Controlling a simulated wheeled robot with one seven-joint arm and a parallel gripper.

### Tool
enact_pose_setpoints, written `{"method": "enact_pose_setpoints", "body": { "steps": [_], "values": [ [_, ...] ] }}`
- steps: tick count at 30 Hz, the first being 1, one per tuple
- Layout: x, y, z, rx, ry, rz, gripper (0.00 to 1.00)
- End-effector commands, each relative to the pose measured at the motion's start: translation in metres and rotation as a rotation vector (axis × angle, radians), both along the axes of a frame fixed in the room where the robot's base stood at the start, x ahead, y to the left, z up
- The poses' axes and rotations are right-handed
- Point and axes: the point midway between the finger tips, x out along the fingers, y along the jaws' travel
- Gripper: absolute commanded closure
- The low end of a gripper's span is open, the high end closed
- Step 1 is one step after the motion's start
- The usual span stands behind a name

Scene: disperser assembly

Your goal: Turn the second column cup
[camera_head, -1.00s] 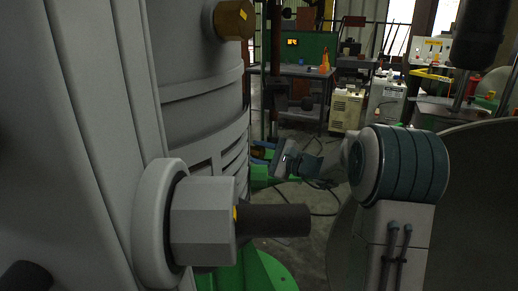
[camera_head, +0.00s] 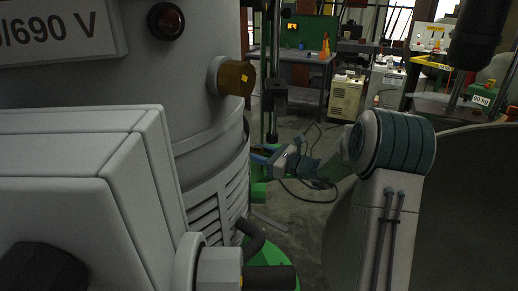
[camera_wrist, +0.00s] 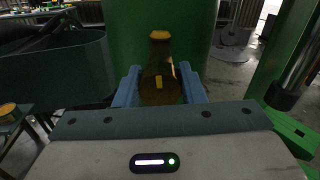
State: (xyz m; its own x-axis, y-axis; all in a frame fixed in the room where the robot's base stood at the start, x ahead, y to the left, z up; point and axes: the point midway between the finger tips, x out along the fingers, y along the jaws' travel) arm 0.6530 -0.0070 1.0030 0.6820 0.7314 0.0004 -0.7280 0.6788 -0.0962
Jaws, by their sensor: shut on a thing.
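In the head view my gripper (camera_head: 264,158) reaches to the green column behind the grey machine. The cup itself is mostly hidden there, so its turn angle is hard to tell.
A large grey machine (camera_head: 205,125) with a brass fitting (camera_head: 236,77) fills the left of the head view. A big dark curved vessel (camera_head: 450,220) stands at the right. Cables (camera_head: 310,192) lie on the floor. A workbench (camera_head: 305,56) stands behind.

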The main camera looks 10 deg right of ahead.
Motion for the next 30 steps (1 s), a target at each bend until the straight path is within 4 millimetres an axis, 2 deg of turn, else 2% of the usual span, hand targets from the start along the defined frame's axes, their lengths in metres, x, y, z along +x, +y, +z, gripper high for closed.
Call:
{"method": "enact_pose_setpoints", "body": {
  "steps": [18,19,21,30],
  "values": [
    [-0.0004,-0.0005,-0.0025,0.029,0.037,0.0,0.86],
    [-0.0004,-0.0005,-0.0025,0.029,0.037,0.0,0.61],
    [-0.0004,-0.0005,-0.0024,0.03,0.036,0.0,0.42],
    [-0.0006,-0.0011,-0.0011,0.029,0.034,0.0,0.42]
  ]
}}
